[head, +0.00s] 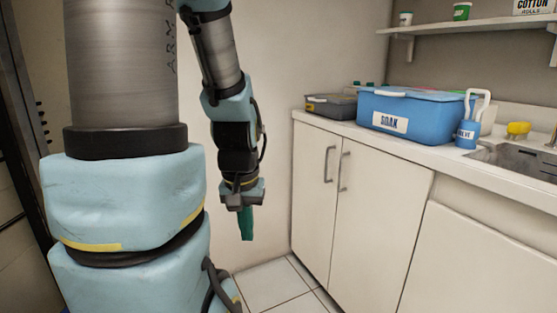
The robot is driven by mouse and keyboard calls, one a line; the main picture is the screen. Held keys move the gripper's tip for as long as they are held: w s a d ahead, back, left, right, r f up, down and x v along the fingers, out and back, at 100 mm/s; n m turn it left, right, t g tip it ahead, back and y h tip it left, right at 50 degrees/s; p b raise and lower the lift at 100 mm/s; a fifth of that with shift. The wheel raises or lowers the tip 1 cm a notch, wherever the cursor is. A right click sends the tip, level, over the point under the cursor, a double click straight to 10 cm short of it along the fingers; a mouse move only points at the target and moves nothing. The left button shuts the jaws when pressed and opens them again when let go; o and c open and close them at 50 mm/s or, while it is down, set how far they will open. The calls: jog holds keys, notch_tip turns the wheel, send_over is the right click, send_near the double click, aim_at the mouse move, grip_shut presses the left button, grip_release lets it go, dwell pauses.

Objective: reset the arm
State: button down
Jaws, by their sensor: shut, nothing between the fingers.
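My arm hangs down in the left half of the head view. My gripper (246,236) points down at its end, with teal fingers close together and nothing visible between them. It hangs in front of the pale wall, to the left of the white cabinets and below counter height in the picture. It appears apart from the cabinets.
White cabinets (365,215) with a counter stand at the right. On the counter are a blue bin marked SOAK (405,112), a dark lidded box (330,107), a blue container (467,134) and a sink (515,157). Tiled floor (272,284) shows below my gripper.

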notch_tip(320, 180, up, 18)
jog(key=p, duration=1.6)
